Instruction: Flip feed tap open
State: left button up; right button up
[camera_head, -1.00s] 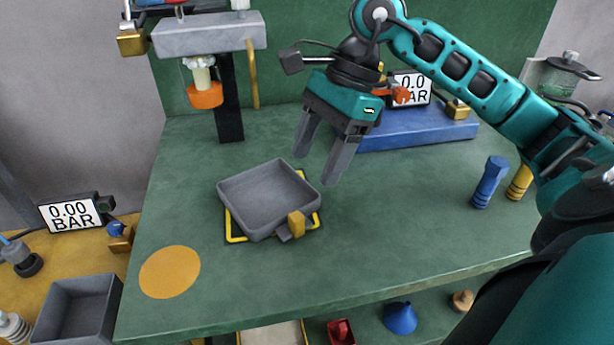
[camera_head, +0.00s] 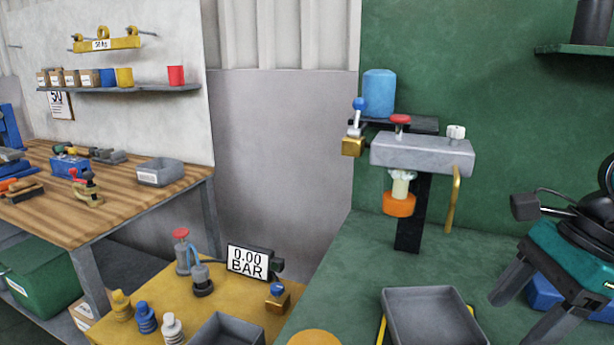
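A brass valve body (camera_head: 354,146) with a blue ball-topped lever (camera_head: 359,108) sits at the left end of a grey filter head (camera_head: 421,155) on the green back panel; the lever stands roughly upright. A second small brass tap (camera_head: 277,300) with a blue knob is beside a gauge (camera_head: 248,262) reading 0.00 BAR on the yellow surface. I cannot tell which one is the feed tap. My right gripper (camera_head: 520,316) is at the lower right, open and empty, apart from both taps. My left gripper is not in view.
A grey tray (camera_head: 432,292) lies on the green bench (camera_head: 345,270) below the filter head. An orange-collared part (camera_head: 399,204) hangs under the head, with a yellow bar (camera_head: 453,198) to its right. A wooden workbench (camera_head: 130,206) with tools stands at the left.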

aim_at(359, 105)
jog(key=k, duration=0.9)
jog(key=i+j+z, duration=0.15)
jog(key=z, duration=0.2)
